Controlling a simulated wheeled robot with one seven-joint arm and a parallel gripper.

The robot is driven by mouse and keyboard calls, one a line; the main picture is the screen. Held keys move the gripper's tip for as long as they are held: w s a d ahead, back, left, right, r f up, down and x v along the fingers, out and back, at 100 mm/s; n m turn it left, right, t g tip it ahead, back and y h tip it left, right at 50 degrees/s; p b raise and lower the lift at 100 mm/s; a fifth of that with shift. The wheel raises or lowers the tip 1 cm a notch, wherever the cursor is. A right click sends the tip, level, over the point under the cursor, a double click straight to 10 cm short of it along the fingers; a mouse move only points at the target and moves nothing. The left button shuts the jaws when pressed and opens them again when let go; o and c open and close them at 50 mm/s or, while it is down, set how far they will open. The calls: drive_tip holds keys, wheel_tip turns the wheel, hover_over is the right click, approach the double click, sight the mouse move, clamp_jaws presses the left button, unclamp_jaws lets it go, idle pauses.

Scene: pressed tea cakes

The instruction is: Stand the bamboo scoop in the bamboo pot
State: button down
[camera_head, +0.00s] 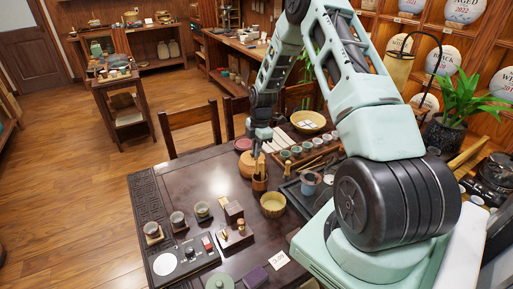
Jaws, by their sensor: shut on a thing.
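The bamboo pot (260,184) is a small brown cylinder upright on the dark table. The bamboo scoop (260,163) is a pale tan upright piece, its lower part at or behind the pot's mouth. My gripper (257,151) points down above the pot and is shut on the scoop's upper part. The fingers are small and dark here. I cannot tell how deep the scoop's lower end is in the pot, or whether it touches the pot's inside.
A yellow-green bowl (272,204) stands close in front of the pot. A round wooden lidded piece (247,164) is just behind it to the left. A tray with several cups (296,151) lies to the right. The table (180,188) is clear to the left.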

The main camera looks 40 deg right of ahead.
sight(257, 162)
drive_tip(key=shift+f+b, duration=2.5)
drive_tip(key=shift+f, duration=1.45)
drive_tip(key=c, duration=1.5)
unclamp_jaws()
drive_tip(key=shift+o, duration=0.2)
wheel_tip(257, 162, up, 17)
drive_tip(key=d+b, duration=0.2)
drive_tip(key=b, duration=0.2)
drive_tip(key=shift+s+r, duration=0.2)
drive_tip(key=shift+s, duration=0.05)
